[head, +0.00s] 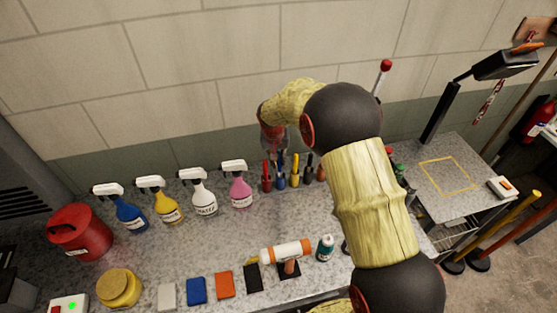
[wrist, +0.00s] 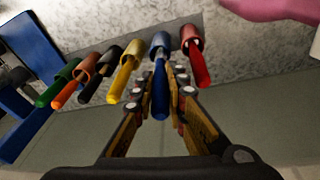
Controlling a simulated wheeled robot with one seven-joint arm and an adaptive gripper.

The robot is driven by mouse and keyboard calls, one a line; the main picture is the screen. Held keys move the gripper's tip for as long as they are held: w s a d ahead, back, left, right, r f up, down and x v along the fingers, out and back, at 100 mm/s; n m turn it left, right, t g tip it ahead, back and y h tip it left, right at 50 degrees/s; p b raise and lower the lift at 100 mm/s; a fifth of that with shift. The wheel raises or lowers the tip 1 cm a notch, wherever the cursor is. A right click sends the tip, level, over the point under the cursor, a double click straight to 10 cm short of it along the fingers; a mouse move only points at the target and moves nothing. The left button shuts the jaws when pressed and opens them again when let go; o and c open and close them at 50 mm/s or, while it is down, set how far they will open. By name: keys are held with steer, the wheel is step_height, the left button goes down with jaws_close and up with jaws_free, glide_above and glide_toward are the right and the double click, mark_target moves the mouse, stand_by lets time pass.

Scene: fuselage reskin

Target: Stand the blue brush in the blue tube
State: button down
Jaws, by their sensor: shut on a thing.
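The blue brush (wrist: 160,98) is between the two fingers of my gripper (wrist: 163,82) in the wrist view, and the gripper is shut on its handle. The brush is lined up with the blue tube (wrist: 160,41), its lower end at the tube's mouth. The bristles are hidden, and I cannot tell how deep they are in the tube. In the head view my gripper (head: 279,150) is above the blue tube (head: 280,182), between the red and yellow ones, and the brush is mostly hidden there.
A red brush (wrist: 199,65) and a yellow brush (wrist: 121,78) stand close on either side in their own tubes. Black, orange and green ones continue the row. Spray bottles (head: 204,194) stand left of the row. A white-and-orange cylinder (head: 285,251) lies in front.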

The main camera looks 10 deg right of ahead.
steer(key=shift+f, duration=0.25)
steer(key=c, duration=2.3)
jaws_free()
steer(key=o, duration=0.6)
steer(key=shift+o, duration=0.6)
steer(key=o, duration=0.3)
steer(key=shift+o, duration=0.2)
steer(key=shift+w+d+r+p+v, duration=0.1)
steer(key=shift+w+d+p+v, duration=0.15)
steer(key=shift+p+v, duration=0.95)
steer(key=shift+w+d+r+p+v, duration=0.15)
steer(key=shift+w+p+v, duration=0.15)
steer(key=shift+v, duration=1.8)
steer(key=shift+w+d+p+v, duration=0.25)
steer(key=shift+p+v, duration=0.5)
steer(key=shift+v, duration=0.9)
steer(key=shift+f, duration=0.1)
